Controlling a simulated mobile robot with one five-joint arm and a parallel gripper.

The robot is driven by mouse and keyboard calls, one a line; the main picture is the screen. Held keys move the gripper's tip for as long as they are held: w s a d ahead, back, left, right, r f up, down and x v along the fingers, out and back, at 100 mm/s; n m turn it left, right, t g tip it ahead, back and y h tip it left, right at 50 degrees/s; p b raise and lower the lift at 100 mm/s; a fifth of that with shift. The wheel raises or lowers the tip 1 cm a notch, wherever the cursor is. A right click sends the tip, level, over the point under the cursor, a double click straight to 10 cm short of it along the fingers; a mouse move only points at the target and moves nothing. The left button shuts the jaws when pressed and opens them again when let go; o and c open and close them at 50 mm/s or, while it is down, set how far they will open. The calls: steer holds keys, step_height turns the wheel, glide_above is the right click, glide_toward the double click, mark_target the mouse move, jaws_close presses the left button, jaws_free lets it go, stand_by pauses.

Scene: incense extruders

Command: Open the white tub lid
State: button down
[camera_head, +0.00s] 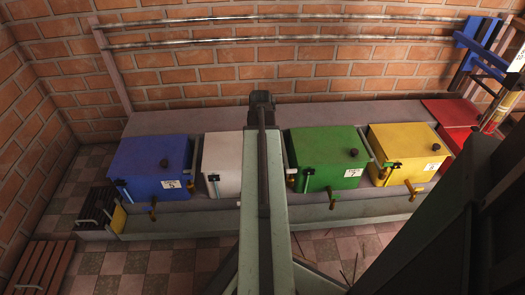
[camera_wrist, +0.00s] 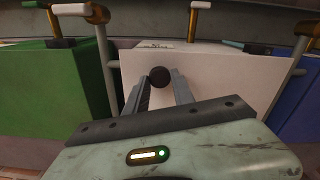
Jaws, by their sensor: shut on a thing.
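The white tub (camera_head: 219,178) stands between the blue and green tubs. My arm covers its right part in the head view. In the wrist view its pale lid (camera_wrist: 215,75) fills the middle, with a round black knob (camera_wrist: 159,76). My gripper (camera_wrist: 160,84) has one finger on each side of the knob and is shut on it. In the head view the knob and my fingers are hidden behind my arm. The lid looks down on the tub, though its edges are partly hidden.
The blue tub (camera_head: 150,165) is left, the green tub (camera_head: 327,158) and yellow tub (camera_head: 405,148) right. Brass taps and metal side rails stand close around them. A brick wall (camera_head: 200,75) with pipes rises behind. Tiled floor (camera_head: 340,243) lies in front.

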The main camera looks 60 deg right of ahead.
steer(key=shift+w+a, duration=0.1)
stand_by(0.3)
steer(key=shift+d, duration=0.4)
steer(key=shift+w, duration=0.15)
steer(key=w+d, duration=0.3)
steer(key=d, duration=0.1)
steer(key=w+d, duration=0.4)
steer(key=d, duration=0.1)
steer(key=w+d, duration=0.3)
steer(key=d, duration=0.2)
steer(key=shift+w+d, duration=0.15)
steer(key=shift+w, duration=0.15)
steer(key=c, duration=1.1)
jaws_free()
steer(key=shift+o, duration=0.2)
steer(key=shift+s, duration=0.1)
